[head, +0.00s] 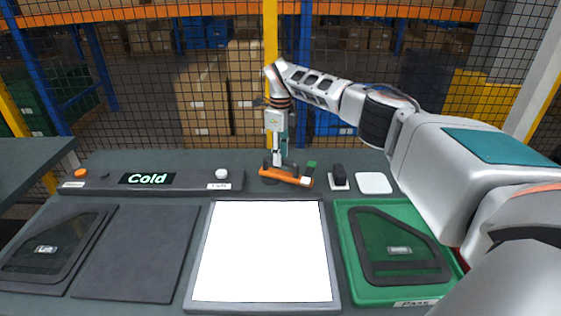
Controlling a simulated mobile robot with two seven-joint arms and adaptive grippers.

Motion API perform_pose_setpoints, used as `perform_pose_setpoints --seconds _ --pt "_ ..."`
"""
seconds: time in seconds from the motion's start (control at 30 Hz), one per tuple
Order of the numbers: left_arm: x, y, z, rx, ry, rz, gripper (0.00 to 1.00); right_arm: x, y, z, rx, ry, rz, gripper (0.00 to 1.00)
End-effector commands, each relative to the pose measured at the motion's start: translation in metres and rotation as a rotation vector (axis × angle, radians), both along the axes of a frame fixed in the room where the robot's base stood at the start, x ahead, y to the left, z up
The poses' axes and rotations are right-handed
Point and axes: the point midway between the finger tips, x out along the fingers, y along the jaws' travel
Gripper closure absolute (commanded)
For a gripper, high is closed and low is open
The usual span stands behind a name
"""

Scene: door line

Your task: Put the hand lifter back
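The hand lifter, which I take to be the orange bar (292,179) with dark parts, is at the back middle of the worktop, behind the white lit panel. My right gripper (278,164) points down directly at it, with its tips at the bar's upper side. The fingers are small and dark against the dark parts there. I cannot tell whether they close on the bar or whether the bar touches the worktop. My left gripper is not in view.
The lit panel (262,252) is bare. A green tray (350,245) at right holds a dark window-like panel (398,247); a similar panel (48,248) lies at left. A black-topped item (339,178) and a white pad (374,183) stand right of the bar.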

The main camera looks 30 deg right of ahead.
Motion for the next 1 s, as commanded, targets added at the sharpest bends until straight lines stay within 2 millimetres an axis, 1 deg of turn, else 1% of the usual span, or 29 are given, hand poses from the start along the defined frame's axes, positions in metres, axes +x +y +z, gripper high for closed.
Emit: perform_pose_setpoints --seconds 0.03,0.2,0.4,0.5,0.6,1.0 --pt "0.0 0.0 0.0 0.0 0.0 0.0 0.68 0.001 -0.001 0.013 -0.002 -0.004 0.0 0.71" --pt "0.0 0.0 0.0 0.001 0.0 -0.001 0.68 0.001 -0.001 0.049 -0.002 -0.004 -0.002 0.71" --pt "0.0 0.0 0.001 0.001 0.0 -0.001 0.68 0.0 0.0 0.079 0.0 -0.001 -0.001 0.71" --pt "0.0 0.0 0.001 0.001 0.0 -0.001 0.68 0.0 0.0 0.086 -0.002 -0.001 -0.001 0.71" --pt "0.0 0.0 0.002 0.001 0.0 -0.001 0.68 0.0 0.0 0.09 -0.001 0.0 -0.001 0.71" --pt "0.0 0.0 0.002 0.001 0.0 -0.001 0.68 0.0 0.0 0.09 -0.001 0.001 -0.001 0.71"
